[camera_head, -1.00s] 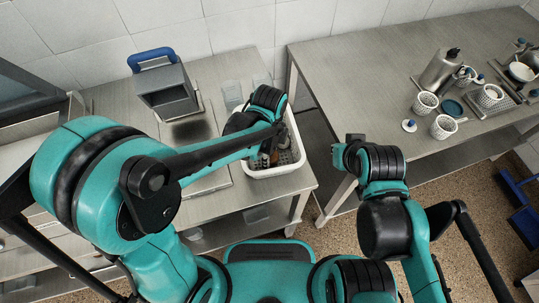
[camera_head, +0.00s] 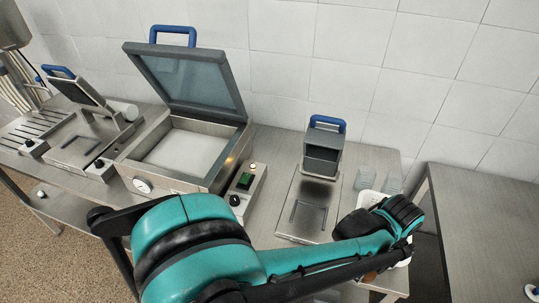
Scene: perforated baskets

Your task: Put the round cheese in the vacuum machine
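The vacuum machine (camera_head: 150,181) stands on the metal counter at the left of the head view. Its glass lid (camera_head: 190,82) is raised and leans back. The white chamber floor (camera_head: 187,152) shows empty. My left arm reaches across the lower picture to a white basket (camera_head: 366,200) at the right. The end of that arm is at the basket, and my forearm hides the fingers, so I cannot tell open from shut. A small brownish patch shows below the forearm, too small to identify. I cannot make out the round cheese. My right gripper is out of view.
A smaller device with a blue handle (camera_head: 325,150) stands right of the vacuum machine, with clear cups (camera_head: 366,178) beside it. Another device (camera_head: 85,95) stands at the far left. A second table (camera_head: 490,225) is at the right, across a gap.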

